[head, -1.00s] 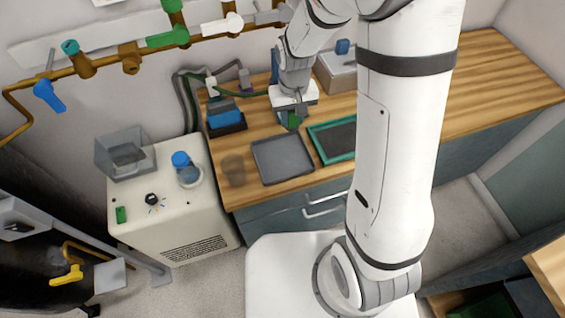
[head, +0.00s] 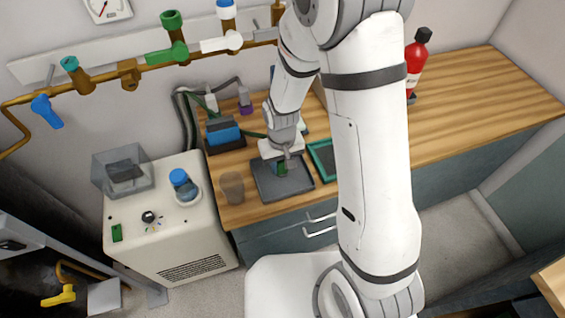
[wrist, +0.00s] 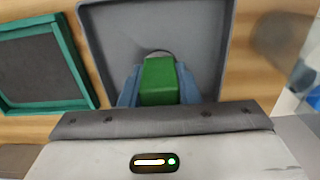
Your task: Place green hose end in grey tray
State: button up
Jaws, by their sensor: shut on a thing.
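My gripper (head: 282,166) is over the grey tray (head: 266,193) on the wooden counter. It is shut on the green hose end (wrist: 159,82), which sits between the bluish fingers in the wrist view. In the head view the green hose end (head: 282,169) shows just under the gripper, and a green hose runs in from the left. The grey tray (wrist: 102,45) lies behind the hose end in the wrist view. I cannot tell whether the hose end touches the tray floor.
A green-framed tray (head: 320,160) lies right of the grey tray. A brown cup (head: 232,187) stands to its left, and a blue-topped block (head: 223,131) behind left. A white machine with a blue-capped bottle (head: 184,185) stands left. The counter at far right is mostly clear.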

jog(key=shift+f, duration=0.2)
jog(key=o, duration=1.1)
jog(key=shift+r, duration=0.1)
